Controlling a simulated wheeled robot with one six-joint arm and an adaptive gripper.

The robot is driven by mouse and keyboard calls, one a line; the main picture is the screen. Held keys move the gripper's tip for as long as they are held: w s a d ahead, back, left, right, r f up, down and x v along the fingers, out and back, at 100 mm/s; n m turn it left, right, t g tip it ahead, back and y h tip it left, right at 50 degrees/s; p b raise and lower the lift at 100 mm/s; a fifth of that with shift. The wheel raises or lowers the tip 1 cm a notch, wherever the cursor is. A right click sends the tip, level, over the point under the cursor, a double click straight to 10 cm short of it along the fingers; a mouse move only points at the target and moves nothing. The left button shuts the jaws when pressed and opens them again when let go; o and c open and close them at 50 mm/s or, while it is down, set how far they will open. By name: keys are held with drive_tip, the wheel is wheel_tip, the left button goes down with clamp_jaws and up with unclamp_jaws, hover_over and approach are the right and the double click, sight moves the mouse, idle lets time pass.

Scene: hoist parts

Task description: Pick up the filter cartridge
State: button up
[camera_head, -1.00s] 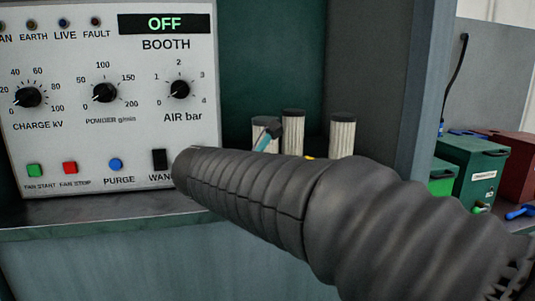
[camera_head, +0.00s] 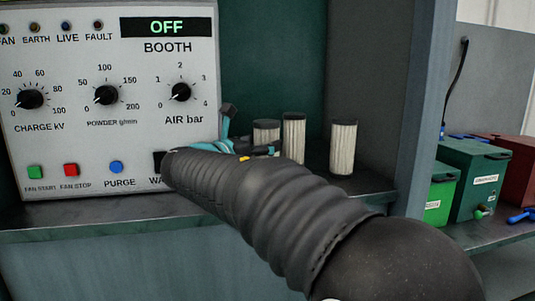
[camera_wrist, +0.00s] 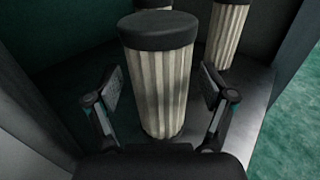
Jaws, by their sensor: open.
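Three pleated white filter cartridges with black caps stand upright on the booth shelf. In the head view they are a left one (camera_head: 267,133), a middle one (camera_head: 293,138) and a right one (camera_head: 343,148). My gripper (camera_head: 247,130) is open beside the left one, partly hidden behind my arm. In the wrist view a near cartridge (camera_wrist: 158,85) stands between the two open fingers of my gripper (camera_wrist: 161,92), with a gap at each side. Two more show behind it, one mostly hidden (camera_wrist: 152,4) and one to the right (camera_wrist: 229,35). The near cartridge's lower end is partly hidden.
A control panel (camera_head: 135,130) reading OFF stands left of the cartridges. A grey booth wall (camera_head: 405,95) rises on the right. Beyond it are green boxes (camera_head: 470,172) and a red box (camera_head: 515,165). The shelf edge (camera_head: 100,215) runs along the front.

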drive_tip(key=shift+x, duration=2.7)
drive_tip(key=c, duration=1.3)
